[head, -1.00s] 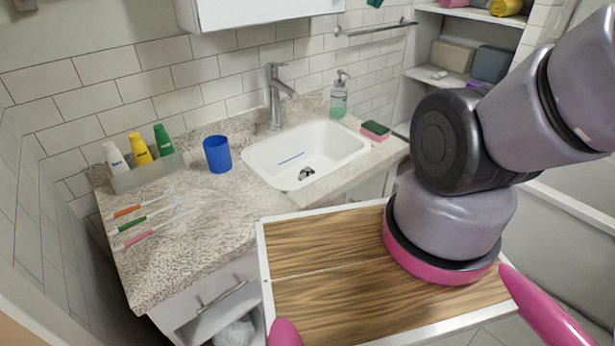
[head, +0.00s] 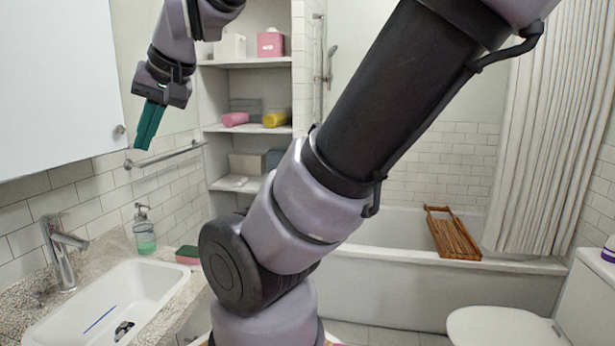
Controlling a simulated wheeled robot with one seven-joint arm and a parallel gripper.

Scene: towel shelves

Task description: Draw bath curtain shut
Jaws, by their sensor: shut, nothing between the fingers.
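The bath curtain (head: 545,140) is white and hangs in gathered folds at the right end of the bathtub (head: 400,290). Its lower edge reaches the tub rim, and its top is cut off or hidden behind my arm. The tub opening to its left is uncovered. My gripper (head: 148,126) is at the upper left, with teal fingers pointing down. The fingers are together and empty. It is in front of the wall above the towel bar, far to the left of the curtain and apart from it.
A wooden bath rack (head: 452,236) lies across the tub beside the curtain. The toilet (head: 495,328) stands at the lower right. Open shelves (head: 245,131) hold rolled towels and boxes. A towel bar (head: 165,157), white cabinet (head: 55,85) and sink (head: 110,305) are on the left.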

